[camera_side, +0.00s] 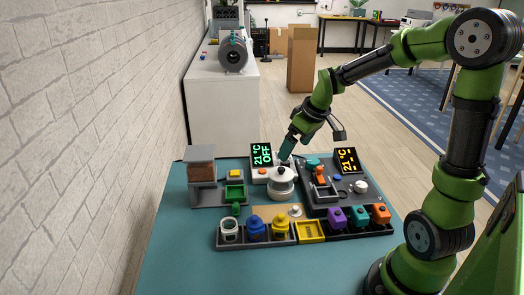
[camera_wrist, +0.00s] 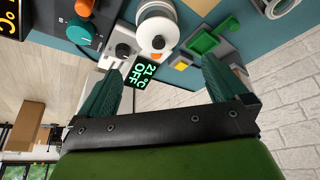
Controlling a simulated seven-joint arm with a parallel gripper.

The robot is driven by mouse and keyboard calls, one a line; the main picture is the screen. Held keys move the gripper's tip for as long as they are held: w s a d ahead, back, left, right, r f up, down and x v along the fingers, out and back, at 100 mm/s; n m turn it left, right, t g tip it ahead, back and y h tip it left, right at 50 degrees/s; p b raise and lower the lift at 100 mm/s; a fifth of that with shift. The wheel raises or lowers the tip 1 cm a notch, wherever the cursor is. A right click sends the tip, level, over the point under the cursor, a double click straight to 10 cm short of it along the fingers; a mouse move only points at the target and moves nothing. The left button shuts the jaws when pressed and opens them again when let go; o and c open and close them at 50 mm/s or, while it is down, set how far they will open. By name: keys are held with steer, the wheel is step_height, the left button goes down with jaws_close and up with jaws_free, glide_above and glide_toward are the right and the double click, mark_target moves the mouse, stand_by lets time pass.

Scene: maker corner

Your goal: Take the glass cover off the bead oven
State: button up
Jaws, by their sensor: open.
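The bead oven (camera_side: 281,190) is a round white unit on the teal table, in front of a display (camera_side: 262,155) reading 21 °C OFF in green. A pale domed cover with a small knob (camera_side: 281,172) sits on top of it. My gripper (camera_side: 287,152) is above and behind the oven, near the display. In the wrist view its fingers (camera_wrist: 162,75) are apart with nothing held between them.
A dark station with an orange display (camera_side: 346,160) and knobs stands right of the oven. A grey stand with a brown block (camera_side: 201,172) and a green tray (camera_side: 235,192) are left. A front rack (camera_side: 260,243) holds colored jars. A brick wall (camera_side: 90,130) borders the left.

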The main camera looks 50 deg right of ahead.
mark_target(284, 169)
steer(key=x, duration=0.8)
steer(key=shift+f, duration=0.25)
steer(key=shift+x, duration=2.65)
steer(key=shift+s+d, duration=0.15)
steer(key=shift+s, duration=0.05)
steer(key=c, duration=0.9)
